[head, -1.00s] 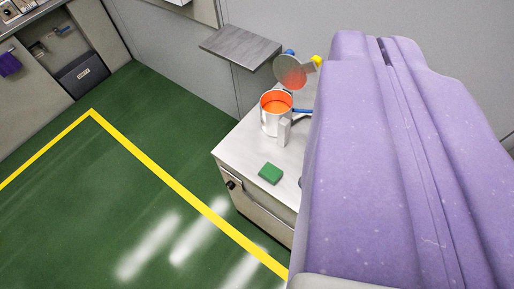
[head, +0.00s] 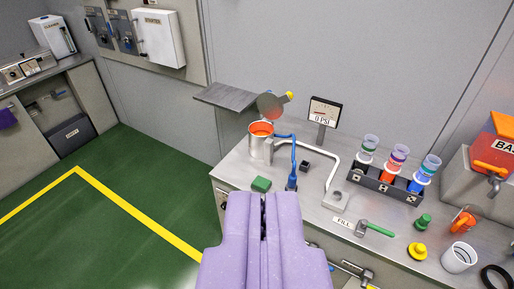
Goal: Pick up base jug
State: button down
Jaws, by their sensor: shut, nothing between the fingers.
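My gripper (head: 263,198) points forward at the front edge of the bench, its purple fingers together and empty. A white open-topped vessel (head: 459,258) stands at the right of the bench, in front of a grey dispenser (head: 478,188) with an orange top whose label reads "BAS", cut off by the frame. An orange-handled piece (head: 463,221) is just behind the vessel. I cannot tell for sure that this vessel is the base jug. A metal pot (head: 261,150) with orange contents stands at the bench's left. My gripper is apart from all of these.
A black rack (head: 388,185) holds three coloured cups. A green block (head: 261,184), a green-handled valve (head: 375,229), green and yellow knobs and a black ring lie on the bench (head: 311,206). Green floor (head: 100,215) is open at left.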

aim_at(463, 222)
jog(key=z, duration=1.4)
